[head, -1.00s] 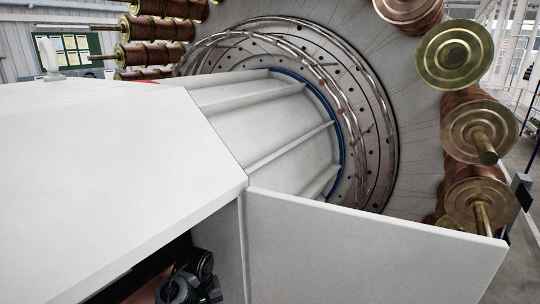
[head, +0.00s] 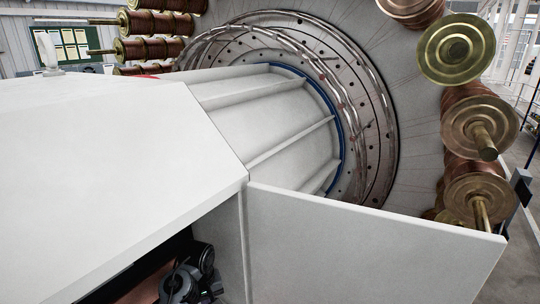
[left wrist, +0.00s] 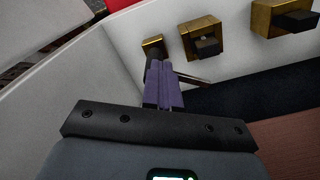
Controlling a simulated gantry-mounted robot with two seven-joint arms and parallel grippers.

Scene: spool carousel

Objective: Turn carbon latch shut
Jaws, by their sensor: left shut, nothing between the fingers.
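Three brass blocks with dark latch pieces sit in a row on a white curved wall in the left wrist view: a left one (left wrist: 152,42), a middle one (left wrist: 203,34) and a right one (left wrist: 262,17). The frames do not show which of these is the carbon latch. My left gripper (left wrist: 163,66) has purple fingers, shut together and empty. Its tips are at the dark piece of the left block and partly cover it; I cannot tell whether they touch. A thin metal rod (left wrist: 190,78) shows just right of the fingers. My right gripper is not in view.
In the head view a white housing (head: 110,150) and an upright white panel (head: 370,245) frame the opening where my dark arm part shows. A ribbed drum (head: 270,115) and a large disc with copper spools (head: 480,125) stand behind. A brown surface (left wrist: 290,145) lies lower right in the wrist view.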

